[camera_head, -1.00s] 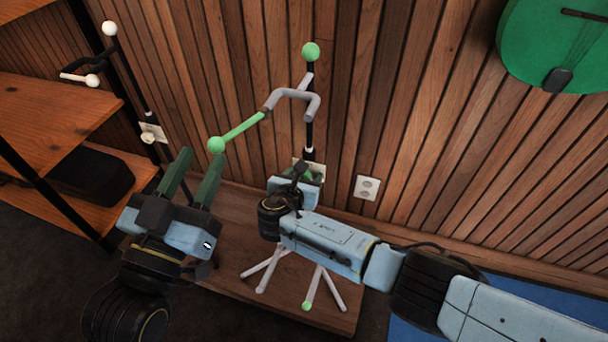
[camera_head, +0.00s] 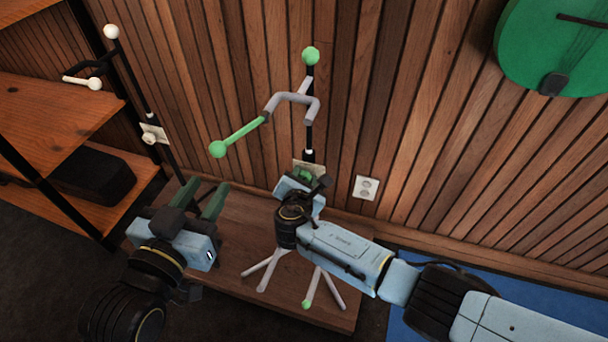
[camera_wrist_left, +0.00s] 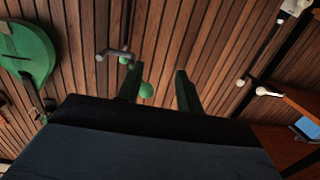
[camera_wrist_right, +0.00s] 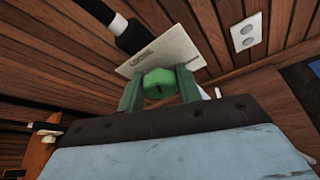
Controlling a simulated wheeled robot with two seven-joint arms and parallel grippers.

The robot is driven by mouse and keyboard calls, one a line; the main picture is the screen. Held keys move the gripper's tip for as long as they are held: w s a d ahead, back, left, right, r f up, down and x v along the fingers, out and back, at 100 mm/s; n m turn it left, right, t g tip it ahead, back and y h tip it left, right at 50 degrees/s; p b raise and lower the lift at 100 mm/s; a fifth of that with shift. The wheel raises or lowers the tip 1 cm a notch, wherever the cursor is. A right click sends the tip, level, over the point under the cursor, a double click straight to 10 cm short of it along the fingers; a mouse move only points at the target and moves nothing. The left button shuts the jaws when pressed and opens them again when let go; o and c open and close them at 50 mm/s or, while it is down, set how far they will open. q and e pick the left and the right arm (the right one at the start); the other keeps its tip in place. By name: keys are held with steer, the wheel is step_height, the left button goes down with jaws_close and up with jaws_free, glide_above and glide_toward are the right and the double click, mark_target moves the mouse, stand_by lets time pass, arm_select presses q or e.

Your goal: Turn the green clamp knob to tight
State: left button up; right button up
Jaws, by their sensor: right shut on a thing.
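The green clamp knob (camera_wrist_right: 158,83) sits between the fingers of my right gripper (camera_wrist_right: 158,88) in the right wrist view, in front of a pale plate (camera_wrist_right: 160,45) on the stand's black pole. In the head view my right gripper (camera_head: 305,175) is shut on the knob, which it mostly hides. The stand's grey yoke (camera_head: 295,98) is above, with one green-tipped arm (camera_head: 240,133) reaching left and a green ball (camera_head: 310,56) on top. My left gripper (camera_head: 208,185) is open and empty, low and left of the stand; its spread fingers show in the left wrist view (camera_wrist_left: 158,78).
The stand's grey legs (camera_head: 322,288) rest on a wooden platform (camera_head: 240,213). A second stand with white tips (camera_head: 111,31) and shelves (camera_head: 45,115) are on the left. A green ukulele (camera_head: 545,40) hangs upper right. A wall socket (camera_head: 366,187) is right of the pole.

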stand_by(0.3)
steer(key=o, duration=1)
